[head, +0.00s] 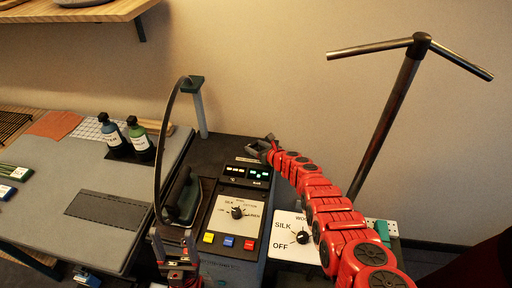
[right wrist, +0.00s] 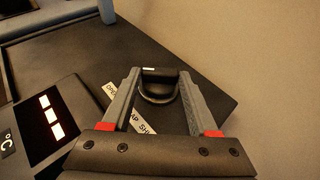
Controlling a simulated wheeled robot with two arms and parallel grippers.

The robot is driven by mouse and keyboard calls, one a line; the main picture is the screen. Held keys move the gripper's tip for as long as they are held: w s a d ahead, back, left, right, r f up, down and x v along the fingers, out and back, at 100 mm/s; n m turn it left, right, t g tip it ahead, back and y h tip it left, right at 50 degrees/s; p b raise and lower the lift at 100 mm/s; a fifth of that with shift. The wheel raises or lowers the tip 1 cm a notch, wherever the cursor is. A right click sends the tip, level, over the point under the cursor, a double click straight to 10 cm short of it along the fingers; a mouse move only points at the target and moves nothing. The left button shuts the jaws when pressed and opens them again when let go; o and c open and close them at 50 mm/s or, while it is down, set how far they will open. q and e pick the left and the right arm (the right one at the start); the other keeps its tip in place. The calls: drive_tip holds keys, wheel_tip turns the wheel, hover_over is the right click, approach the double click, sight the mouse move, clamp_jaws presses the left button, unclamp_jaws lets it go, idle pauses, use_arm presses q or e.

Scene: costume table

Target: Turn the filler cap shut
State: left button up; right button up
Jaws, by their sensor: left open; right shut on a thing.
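The filler cap (right wrist: 158,97) is a small dark cap with a rounded front and a short white mark at its far edge.
A control panel with a dial (head: 237,212) and coloured buttons fronts the station. An iron (head: 183,197) stands left of it under a curved hose. Two bottles (head: 141,143) stand on the grey board (head: 60,163). A tall metal pole (head: 385,125) rises at the right.

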drive_tip(key=shift+c, duration=1.1)
drive_tip(key=b, duration=0.3)
drive_tip(key=n+g+y+b, duration=0.1)
drive_tip(key=b, duration=0.2)
drive_tip(key=f+n+y+b, duration=0.1)
drive_tip(key=b, duration=0.3)
drive_tip(key=shift+w+d+g, duration=0.3)
drive_tip(key=shift+g, duration=0.1)
drive_tip(key=n+y+b, duration=0.1)
drive_tip(key=b, duration=0.5)
drive_tip(key=r+n+g+y+b, duration=0.1)
drive_tip(key=b, duration=0.6)
drive_tip(key=shift+w, duration=0.25)
drive_tip(key=shift+g+b, duration=0.4)
drive_tip(key=shift+b, duration=0.25)
drive_tip(key=shift+d+r, duration=0.1)
drive_tip(key=shift+r, duration=0.05)
drive_tip(key=o, duration=1.4)
drive_tip(key=shift+s, duration=0.15)
